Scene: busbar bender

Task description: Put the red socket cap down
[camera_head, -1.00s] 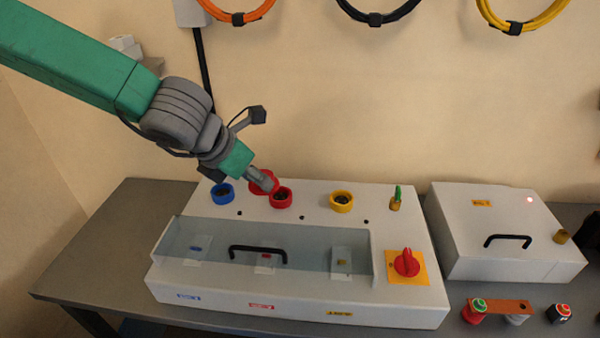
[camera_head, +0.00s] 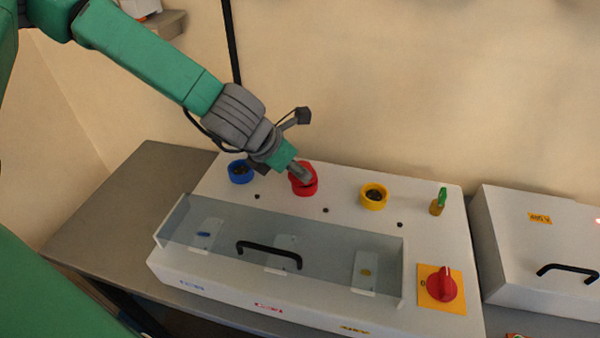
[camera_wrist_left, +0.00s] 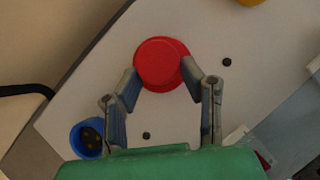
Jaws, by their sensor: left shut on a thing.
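The red socket cap (camera_wrist_left: 162,62) is a round red disc between the two fingertips of my left gripper (camera_wrist_left: 161,82) in the left wrist view. The gripper is shut on it. In the head view my left gripper (camera_head: 302,176) is at the red socket (camera_head: 305,190) on the sloping white machine top, between the blue and yellow sockets. The cap covers the red socket from the wrist camera. Whether it touches the socket rim I cannot tell. My right gripper is not in view.
The blue socket (camera_head: 240,172) is left and the yellow socket (camera_head: 374,196) right, both uncapped. A green-topped brass part (camera_head: 438,202) stands farther right. A clear cover with a black handle (camera_head: 268,252) and a red rotary switch (camera_head: 441,286) are in front. A second white box (camera_head: 545,245) stands right.

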